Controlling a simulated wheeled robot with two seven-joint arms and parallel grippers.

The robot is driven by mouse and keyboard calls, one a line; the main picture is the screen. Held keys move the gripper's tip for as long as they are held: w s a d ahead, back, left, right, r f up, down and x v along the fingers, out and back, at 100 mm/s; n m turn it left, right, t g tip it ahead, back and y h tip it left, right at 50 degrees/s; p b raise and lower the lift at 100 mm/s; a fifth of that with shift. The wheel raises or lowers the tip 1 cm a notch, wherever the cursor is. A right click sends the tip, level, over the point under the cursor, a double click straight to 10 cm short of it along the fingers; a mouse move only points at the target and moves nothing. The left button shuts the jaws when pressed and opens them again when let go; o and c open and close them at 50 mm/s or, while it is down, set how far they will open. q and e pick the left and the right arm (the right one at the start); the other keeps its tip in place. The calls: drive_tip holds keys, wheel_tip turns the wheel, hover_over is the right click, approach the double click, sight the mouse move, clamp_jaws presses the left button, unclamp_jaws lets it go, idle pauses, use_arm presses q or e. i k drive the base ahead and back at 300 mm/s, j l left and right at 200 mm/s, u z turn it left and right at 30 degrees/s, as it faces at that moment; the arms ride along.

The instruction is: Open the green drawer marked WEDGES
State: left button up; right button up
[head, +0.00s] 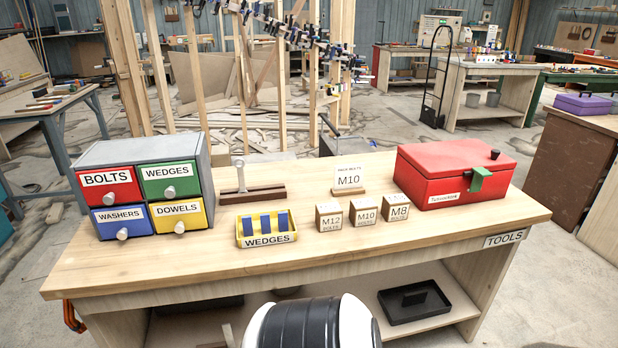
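The green drawer marked WEDGES (171,180) is the upper right one of four-way grey drawer cabinet (140,150) at the left of the workbench. Its front is flush with the other fronts and it looks closed. It has a round pale knob (169,192) below its label. Neither of my grippers shows in the head view.
Beside it are red BOLTS (105,188), blue WASHERS (122,221) and yellow DOWELS (179,216) drawers. A yellow WEDGES tray (266,240), small wooden boxes (329,217) and a red toolbox (452,175) stand to the right. The bench front (200,265) is clear.

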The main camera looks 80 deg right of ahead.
sight(174, 179)
drive_tip(key=z, duration=2.4)
